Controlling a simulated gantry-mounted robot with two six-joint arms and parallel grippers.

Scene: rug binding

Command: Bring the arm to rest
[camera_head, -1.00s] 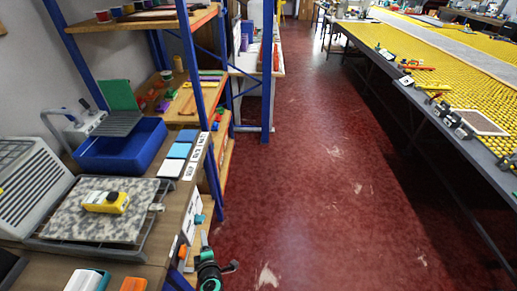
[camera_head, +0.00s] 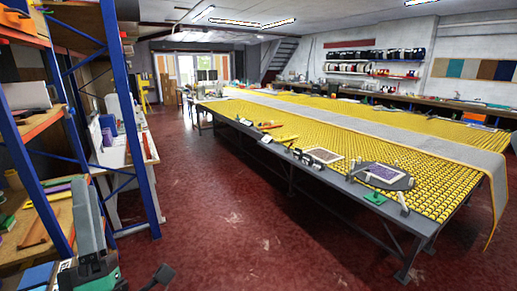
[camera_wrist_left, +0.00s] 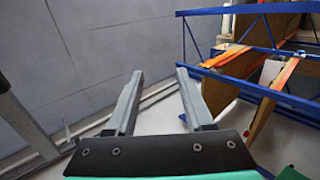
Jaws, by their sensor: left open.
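My left gripper (camera_head: 86,208) is raised at the lower left of the head view, in front of the shelf rack, with its grey fingers pointing up. In the left wrist view its two grey fingers (camera_wrist_left: 160,75) stand well apart with nothing between them. They face a grey panelled surface and blue rack bars. My right gripper is not in view.
The blue-framed rack (camera_head: 135,120) with wooden shelves stands close on the left. A long table (camera_head: 350,190) covered with yellow bobbly material runs along the right. The red floor (camera_head: 220,220) between them is clear.

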